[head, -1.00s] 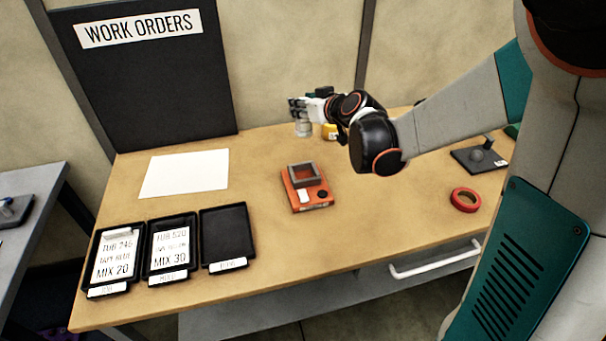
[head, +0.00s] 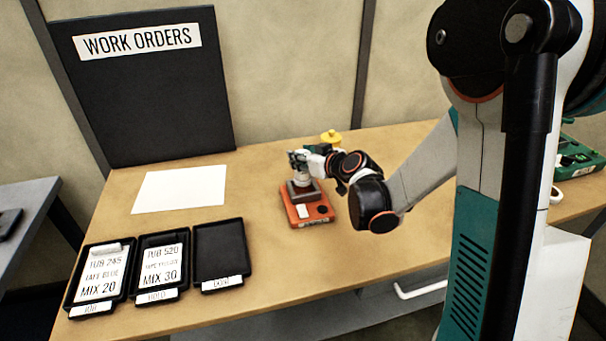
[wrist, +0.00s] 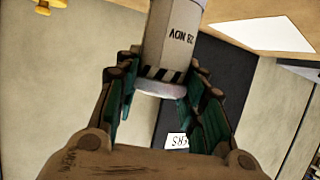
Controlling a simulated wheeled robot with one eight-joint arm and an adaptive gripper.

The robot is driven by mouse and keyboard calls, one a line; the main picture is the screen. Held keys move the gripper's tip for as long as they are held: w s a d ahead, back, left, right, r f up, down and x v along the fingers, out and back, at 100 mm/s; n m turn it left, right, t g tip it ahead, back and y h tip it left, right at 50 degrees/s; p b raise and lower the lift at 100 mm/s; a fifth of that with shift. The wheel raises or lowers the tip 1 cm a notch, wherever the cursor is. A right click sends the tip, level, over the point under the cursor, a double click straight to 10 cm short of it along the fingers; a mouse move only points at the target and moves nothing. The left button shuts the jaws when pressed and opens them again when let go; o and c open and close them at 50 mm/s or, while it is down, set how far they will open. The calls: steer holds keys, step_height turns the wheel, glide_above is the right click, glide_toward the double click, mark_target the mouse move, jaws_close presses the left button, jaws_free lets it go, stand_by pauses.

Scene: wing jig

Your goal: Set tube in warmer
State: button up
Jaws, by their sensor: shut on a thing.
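The tube (wrist: 170,45) is a pale cylinder with printed dark lettering and a black striped band near one end. My gripper (head: 302,163) is shut on it, with a finger on each side in the wrist view (wrist: 160,95). The warmer (head: 309,212) is an orange box on the table with a dark square collar (head: 303,191) on top. In the head view the tube (head: 303,181) stands roughly upright below my gripper, at the collar. Whether it is seated inside the collar or just above it I cannot tell.
A yellow-capped thing (head: 331,138) stands behind my gripper. A white sheet (head: 180,189) lies to the left. Black trays (head: 222,257) line the front left, two with order cards. A black work orders board (head: 145,110) stands at the back. Table between trays and warmer is clear.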

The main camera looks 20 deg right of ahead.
steer(key=shift+f+b, duration=0.8)
steer(key=shift+f, duration=1.4)
steer(key=shift+f, duration=0.15)
steer(key=o, duration=1.1)
steer(key=shift+r, duration=0.25)
steer(key=p+v, duration=0.3)
steer(key=v, duration=0.9)
steer(key=shift+f, duration=0.15)
